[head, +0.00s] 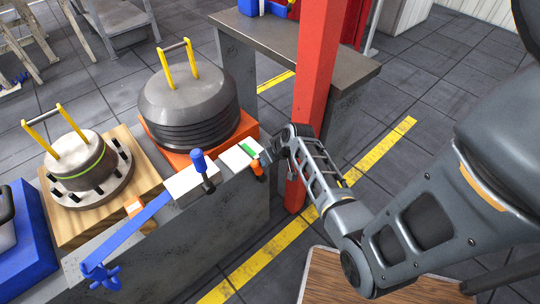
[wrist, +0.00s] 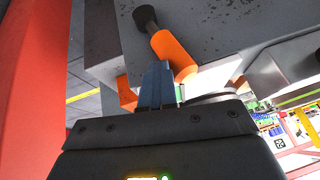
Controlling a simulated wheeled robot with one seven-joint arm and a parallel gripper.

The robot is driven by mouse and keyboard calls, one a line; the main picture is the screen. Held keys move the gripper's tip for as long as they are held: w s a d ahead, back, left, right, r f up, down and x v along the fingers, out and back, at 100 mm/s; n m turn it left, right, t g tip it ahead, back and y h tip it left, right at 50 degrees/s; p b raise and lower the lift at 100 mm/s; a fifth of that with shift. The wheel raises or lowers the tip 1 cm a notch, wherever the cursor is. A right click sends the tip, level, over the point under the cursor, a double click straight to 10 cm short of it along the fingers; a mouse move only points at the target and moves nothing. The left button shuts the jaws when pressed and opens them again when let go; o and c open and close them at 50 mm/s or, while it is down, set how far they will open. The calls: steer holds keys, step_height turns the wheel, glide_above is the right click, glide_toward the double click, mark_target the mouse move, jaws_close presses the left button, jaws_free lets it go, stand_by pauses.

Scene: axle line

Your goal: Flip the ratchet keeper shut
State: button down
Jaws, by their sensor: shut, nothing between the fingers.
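A short orange lever with a dark knob (wrist: 172,52) lies just ahead and to the right of my fingertips in the wrist view. I take it to be the ratchet keeper. In the head view its orange part (head: 258,168) shows at the edge of a white plate with a green stripe (head: 240,153). My gripper (head: 266,157) is at that plate's right end. In the wrist view my gripper (wrist: 158,68) is shut and empty, its fingers beside the orange lever. I cannot tell whether they touch it.
A red post (head: 317,80) stands close behind my arm. A dark ribbed dome (head: 188,105) and a flanged hub (head: 85,170) sit along the bench.

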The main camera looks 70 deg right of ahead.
mark_target(255, 169)
steer(key=w+a+h, duration=0.1)
steer(key=a+g+h+p, duration=0.1)
steer(key=a, duration=0.1)
steer(key=shift+w+n, duration=0.4)
steer(key=shift+w+a+f+p, duration=0.3)
steer(key=shift+w+a+f, duration=0.1)
steer(key=shift+a, duration=0.15)
steer(key=shift+w+a, duration=0.1)
steer(key=shift+a, duration=0.1)
